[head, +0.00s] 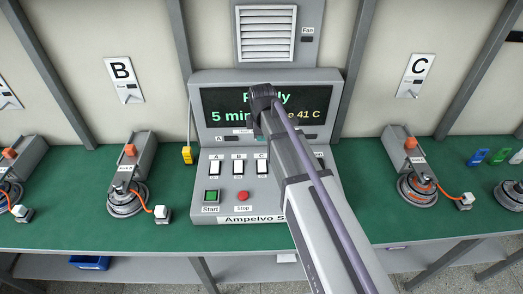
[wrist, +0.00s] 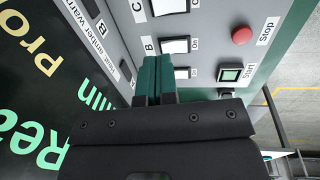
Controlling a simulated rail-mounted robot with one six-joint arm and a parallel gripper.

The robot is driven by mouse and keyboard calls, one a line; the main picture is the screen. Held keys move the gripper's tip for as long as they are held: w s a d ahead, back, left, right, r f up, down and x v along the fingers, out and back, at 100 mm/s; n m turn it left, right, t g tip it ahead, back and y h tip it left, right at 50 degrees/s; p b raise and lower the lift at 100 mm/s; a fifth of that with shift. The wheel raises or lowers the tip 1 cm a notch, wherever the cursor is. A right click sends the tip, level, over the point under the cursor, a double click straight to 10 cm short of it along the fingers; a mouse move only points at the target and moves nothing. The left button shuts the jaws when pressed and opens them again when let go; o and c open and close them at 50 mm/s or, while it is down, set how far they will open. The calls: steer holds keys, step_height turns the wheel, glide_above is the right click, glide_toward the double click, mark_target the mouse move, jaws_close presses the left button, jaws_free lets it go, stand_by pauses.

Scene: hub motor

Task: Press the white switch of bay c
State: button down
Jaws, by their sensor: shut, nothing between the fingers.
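The white switch of bay C (head: 262,168) is on the grey control panel, right of switch B (head: 238,168) and switch A (head: 215,168). It also shows at the top of the wrist view (wrist: 168,7), partly cut off by the frame edge. My gripper (head: 261,112) is in front of the screen, above the switch row in the head view. In the wrist view its two teal fingers (wrist: 155,66) are together and empty, beside switch B (wrist: 174,45) and switch A (wrist: 182,73). I see no contact with a switch.
The screen (head: 220,102) shows green and yellow text, partly hidden by my arm. The green Start button (head: 211,196) and red Stop button (head: 243,196) sit below the switches. The bay C motor (head: 417,188) stands on the green bench at right, the bay B motor (head: 127,199) at left.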

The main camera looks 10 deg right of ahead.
mark_target(261, 162)
steer(key=f+b, duration=0.4)
steer(key=w+f+b, duration=0.1)
steer(key=f+b, duration=0.4)
steer(key=w+f+b, duration=0.1)
steer(key=f+b, duration=0.3)
steer(key=shift+d+f, duration=0.15)
steer(key=shift+f, duration=0.25)
steer(key=shift+r, duration=0.1)
